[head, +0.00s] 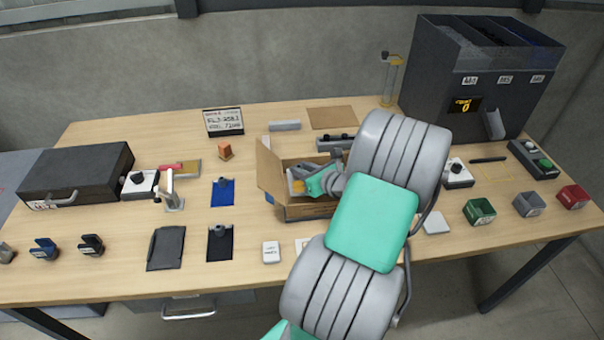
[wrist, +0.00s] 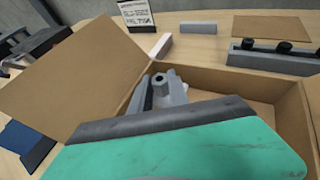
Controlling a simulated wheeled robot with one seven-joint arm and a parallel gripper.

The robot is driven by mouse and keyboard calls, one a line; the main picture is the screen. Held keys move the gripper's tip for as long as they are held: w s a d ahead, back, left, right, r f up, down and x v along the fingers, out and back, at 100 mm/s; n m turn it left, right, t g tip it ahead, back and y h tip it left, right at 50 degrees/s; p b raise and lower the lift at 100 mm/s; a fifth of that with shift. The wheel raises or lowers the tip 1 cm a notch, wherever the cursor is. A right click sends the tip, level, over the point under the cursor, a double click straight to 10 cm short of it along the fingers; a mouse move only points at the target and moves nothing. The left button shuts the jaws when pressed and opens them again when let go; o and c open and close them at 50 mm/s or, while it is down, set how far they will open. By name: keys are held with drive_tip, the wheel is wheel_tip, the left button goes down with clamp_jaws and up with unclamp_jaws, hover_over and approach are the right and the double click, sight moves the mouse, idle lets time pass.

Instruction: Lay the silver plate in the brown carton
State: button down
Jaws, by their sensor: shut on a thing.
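The brown carton (head: 311,211) stands open in the middle of the table, its left flap raised; its rim and flap also show in the wrist view (wrist: 75,75). My gripper (head: 298,184) reaches into the carton from the right, its fingers low between the walls. In the wrist view my gripper (wrist: 160,88) is shut on a grey piece, taken to be the silver plate, which is mostly hidden by the fingers and the wrist housing. I cannot tell whether it touches the carton floor. A small yellowish patch shows by the fingertips in the head view.
A light grey block (head: 285,125), a brown mat (head: 332,117) and a dark rail with knobs (head: 336,143) lie behind the carton. A label stand (head: 223,122) is at back left. A blue plate (head: 222,192) lies left of the carton. A dark feeder (head: 470,85) stands back right.

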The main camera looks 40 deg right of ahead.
drive_tip(key=shift+f, duration=0.75)
drive_tip(key=shift+s+a+f, duration=0.1)
drive_tip(key=shift+s+f, duration=0.05)
drive_tip(key=shift+f, duration=0.45)
drive_tip(key=c, duration=1.6)
unclamp_jaws()
drive_tip(key=shift+f, duration=0.1)
drive_tip(key=shift+c, duration=0.2)
drive_tip(key=o, duration=0.4)
drive_tip(key=shift+s+a+f, duration=0.1)
drive_tip(key=shift+a+f, duration=0.05)
drive_tip(key=shift+f, duration=0.1)
drive_tip(key=shift+r, duration=0.45)
drive_tip(key=v, duration=0.8)
drive_tip(key=r+v, duration=0.1)
drive_tip(key=v, duration=0.3)
drive_tip(key=shift+d, duration=0.2)
